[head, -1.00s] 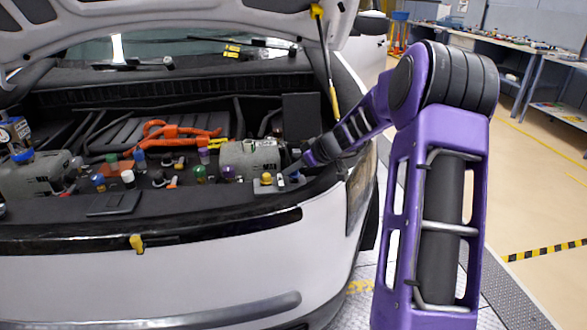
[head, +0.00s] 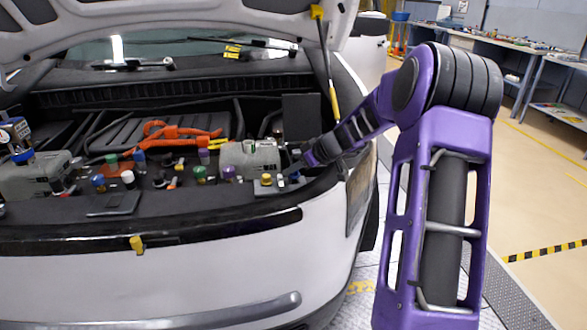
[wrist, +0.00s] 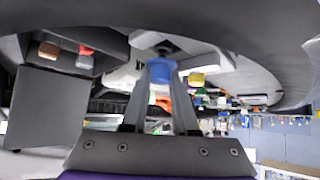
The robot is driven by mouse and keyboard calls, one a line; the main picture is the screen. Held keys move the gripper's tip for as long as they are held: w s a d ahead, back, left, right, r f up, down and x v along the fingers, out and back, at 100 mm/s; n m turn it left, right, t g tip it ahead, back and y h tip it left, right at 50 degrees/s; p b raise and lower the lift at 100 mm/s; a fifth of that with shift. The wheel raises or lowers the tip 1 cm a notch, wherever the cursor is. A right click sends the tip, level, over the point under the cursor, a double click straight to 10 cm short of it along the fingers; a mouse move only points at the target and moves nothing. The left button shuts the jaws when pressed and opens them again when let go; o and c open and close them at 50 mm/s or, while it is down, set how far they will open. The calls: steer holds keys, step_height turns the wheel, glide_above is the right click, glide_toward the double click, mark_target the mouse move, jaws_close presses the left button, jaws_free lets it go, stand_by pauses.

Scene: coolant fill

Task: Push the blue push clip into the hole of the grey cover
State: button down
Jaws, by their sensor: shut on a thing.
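The blue push clip (wrist: 160,72) is held between the two fingertips of my gripper (wrist: 158,78) in the wrist view. The grey cover (wrist: 215,63) lies just beyond the clip, with a yellow clip (wrist: 197,80) on it. A dark spot shows at the clip's far end; I cannot tell whether the clip's tip is in the hole. In the head view, my gripper (head: 288,177) is low at the cover (head: 266,189), right of the yellow clip (head: 266,179). The blue clip is mostly hidden there.
A grey motor-like unit (head: 250,158) stands just behind the cover. Several coloured caps (head: 128,178) and orange cables (head: 170,134) lie to the left. The bay's front edge (head: 190,222) runs before the cover, and the raised hood (head: 120,25) hangs above.

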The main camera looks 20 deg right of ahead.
steer(key=shift+f, duration=0.5)
stand_by(0.5)
steer(key=shift+r, duration=0.15)
steer(key=shift+r, duration=0.3)
steer(key=shift+a, duration=0.1)
stand_by(2.4)
stand_by(0.5)
steer(key=shift+s+f, duration=0.1)
steer(key=shift+f, duration=0.35)
stand_by(1.1)
